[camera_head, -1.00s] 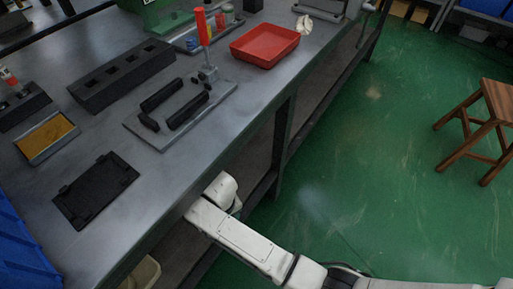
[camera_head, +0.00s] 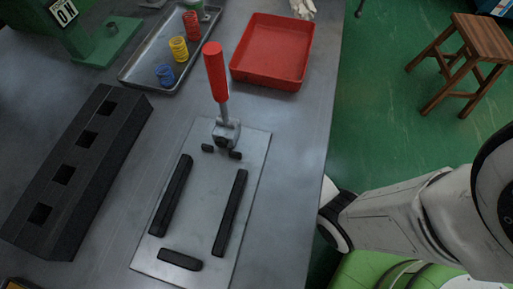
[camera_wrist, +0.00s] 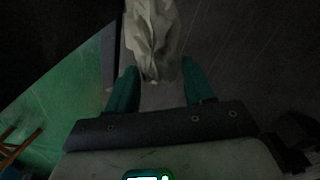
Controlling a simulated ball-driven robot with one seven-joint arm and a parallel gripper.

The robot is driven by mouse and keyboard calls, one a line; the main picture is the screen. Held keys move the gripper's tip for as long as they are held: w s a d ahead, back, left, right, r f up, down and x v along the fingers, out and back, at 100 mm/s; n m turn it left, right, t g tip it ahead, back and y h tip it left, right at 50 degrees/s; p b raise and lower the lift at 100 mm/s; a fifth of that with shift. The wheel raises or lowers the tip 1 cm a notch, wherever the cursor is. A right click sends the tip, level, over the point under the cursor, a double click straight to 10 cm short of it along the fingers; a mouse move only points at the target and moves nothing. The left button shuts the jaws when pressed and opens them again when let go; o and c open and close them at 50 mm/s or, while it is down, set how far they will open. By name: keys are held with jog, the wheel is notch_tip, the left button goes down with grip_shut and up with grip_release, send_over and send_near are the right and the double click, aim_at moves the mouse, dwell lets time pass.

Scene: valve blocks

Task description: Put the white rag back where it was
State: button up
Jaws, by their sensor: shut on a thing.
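The white rag (camera_wrist: 152,38) shows in the wrist view, crumpled and pale, hanging between the two teal fingers of my gripper (camera_wrist: 158,88). My gripper is shut on it. The surroundings there are dark, with a strip of green floor at the left. In the head view my gripper and the rag are hidden; only my white arm shows at the lower right, its far end beside the bench edge and partly hidden.
The metal bench (camera_head: 295,165) holds a red tray (camera_head: 272,50), a plate with a red-handled clamp (camera_head: 215,75), a black block with square holes (camera_head: 80,165) and a tray of coloured springs (camera_head: 150,75). A pale crumpled item (camera_head: 302,8) lies beyond the red tray. A wooden stool (camera_head: 470,60) stands right.

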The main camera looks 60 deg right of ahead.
jog(key=f+b, duration=0.1)
jog(key=f, duration=0.1)
jog(key=f+b, duration=0.1)
jog(key=f, duration=0.3)
jog(key=shift+w+d+b, duration=0.15)
jog(key=shift+d+b, duration=0.1)
jog(key=shift+b, duration=0.15)
jog(key=shift+f+b, duration=0.85)
jog(key=shift+f, duration=1.1)
jog(key=shift+f, duration=0.15)
jog(key=o, duration=1.1)
notch_tip(320, 180, up, 12)
jog(key=p, duration=0.5)
jog(key=shift+a, duration=0.1)
